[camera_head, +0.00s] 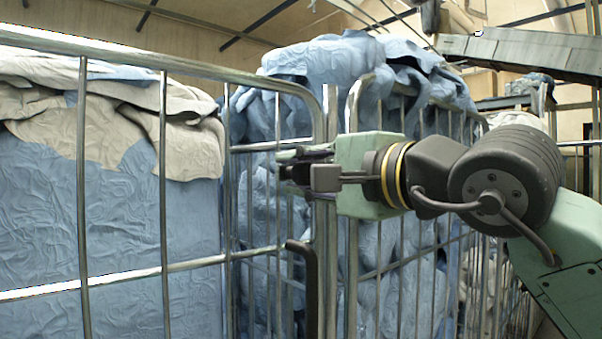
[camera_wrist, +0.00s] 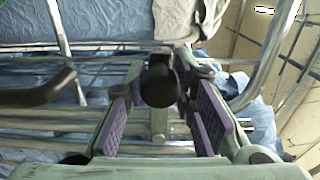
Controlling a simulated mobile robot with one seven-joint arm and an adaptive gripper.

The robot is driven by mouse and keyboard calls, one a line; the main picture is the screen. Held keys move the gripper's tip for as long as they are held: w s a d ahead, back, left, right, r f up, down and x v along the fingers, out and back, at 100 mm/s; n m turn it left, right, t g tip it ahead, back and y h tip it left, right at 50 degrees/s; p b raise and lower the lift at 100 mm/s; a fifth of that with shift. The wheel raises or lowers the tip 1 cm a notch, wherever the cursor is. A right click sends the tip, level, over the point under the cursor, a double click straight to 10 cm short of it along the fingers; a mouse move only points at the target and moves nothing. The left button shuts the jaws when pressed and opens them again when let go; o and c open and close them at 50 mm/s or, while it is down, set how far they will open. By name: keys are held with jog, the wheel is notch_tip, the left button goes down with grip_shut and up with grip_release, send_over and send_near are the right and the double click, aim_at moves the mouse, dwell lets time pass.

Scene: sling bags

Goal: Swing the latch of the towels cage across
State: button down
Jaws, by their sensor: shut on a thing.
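The cage is of metal bars, with a rounded top rail (camera_head: 190,66). Its front stands before blue and beige towels (camera_head: 110,200). My gripper (camera_head: 298,172) reaches in from the right to the cage's upright posts, at mid height. In the wrist view its purple-padded fingers (camera_wrist: 166,108) stand on either side of the latch's dark round end (camera_wrist: 160,84), and a metal piece shows below it. The gripper is shut on the latch. In the head view the gripper hides most of the latch, so its exact angle cannot be told.
A dark bent handle (camera_head: 308,275) sticks out below my gripper and also shows at the left in the wrist view (camera_wrist: 38,92). A second barred cage side (camera_head: 352,110) with blue cloth heaped above it (camera_head: 335,62) stands close on the right. Bars crowd the space around my gripper.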

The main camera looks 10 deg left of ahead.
jog(key=shift+f, duration=0.15)
jog(key=c, duration=1.3)
grip_release()
jog(key=v, duration=1.2)
jog(key=shift+s, duration=0.1)
